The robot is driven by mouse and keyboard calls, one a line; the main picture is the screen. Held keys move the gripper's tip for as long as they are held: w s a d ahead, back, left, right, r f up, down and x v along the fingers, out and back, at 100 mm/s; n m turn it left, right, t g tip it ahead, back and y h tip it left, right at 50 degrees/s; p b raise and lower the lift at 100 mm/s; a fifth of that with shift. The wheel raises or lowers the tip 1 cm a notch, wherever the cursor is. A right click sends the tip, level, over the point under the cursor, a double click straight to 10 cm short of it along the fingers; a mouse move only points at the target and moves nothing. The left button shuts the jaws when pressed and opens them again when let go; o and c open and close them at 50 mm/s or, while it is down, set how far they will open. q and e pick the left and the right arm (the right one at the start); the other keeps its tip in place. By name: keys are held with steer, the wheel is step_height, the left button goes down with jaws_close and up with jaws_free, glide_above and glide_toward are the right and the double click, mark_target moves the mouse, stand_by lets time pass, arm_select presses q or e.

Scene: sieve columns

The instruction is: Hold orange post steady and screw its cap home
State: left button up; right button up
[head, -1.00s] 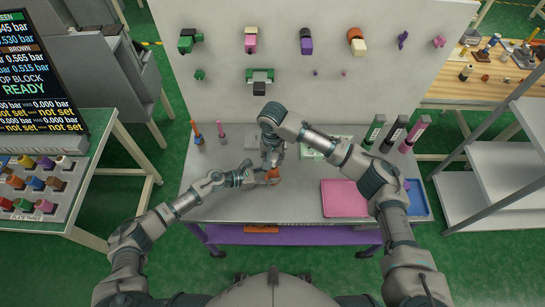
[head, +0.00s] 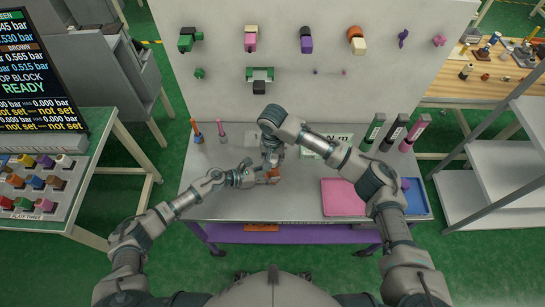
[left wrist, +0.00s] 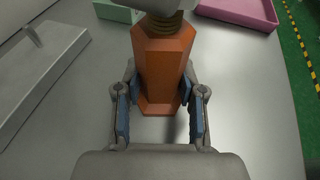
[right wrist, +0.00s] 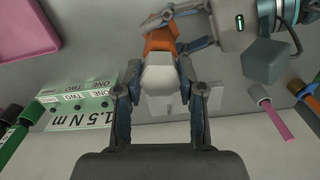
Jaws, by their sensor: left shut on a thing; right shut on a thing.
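The orange post (left wrist: 165,62) is a hexagonal body between the fingers of my left gripper (left wrist: 160,88), which is shut on it. It also shows low over the bench in the head view (head: 273,175). A brass threaded neck (left wrist: 166,22) shows at its top, below a pale grey part. In the right wrist view the pale grey hexagonal cap (right wrist: 158,73) is between the fingers of my right gripper (right wrist: 160,82), which is shut on it. The orange post (right wrist: 160,38) shows beyond the cap. Some thread is exposed, and how far the cap is on is hidden.
A green block (right wrist: 85,105) marked 1.5 N m stands close to my right gripper. A pink tray (head: 345,207) and a blue tray (head: 421,203) lie to the right. Upright tools (head: 374,131) stand at the back right, slim ones (head: 222,131) at the back left. The bench's front left is clear.

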steer(key=shift+f, duration=0.8)
steer(key=m, duration=0.3)
steer(key=shift+a, duration=0.1)
steer(key=m, duration=1.1)
steer(key=shift+a+m, duration=0.15)
steer(key=shift+m, duration=0.15)
steer(key=m, duration=0.2)
steer(key=shift+w+m, duration=0.1)
steer(key=shift+m, duration=0.2)
steer(key=shift+r, duration=0.1)
steer(key=o, duration=1)
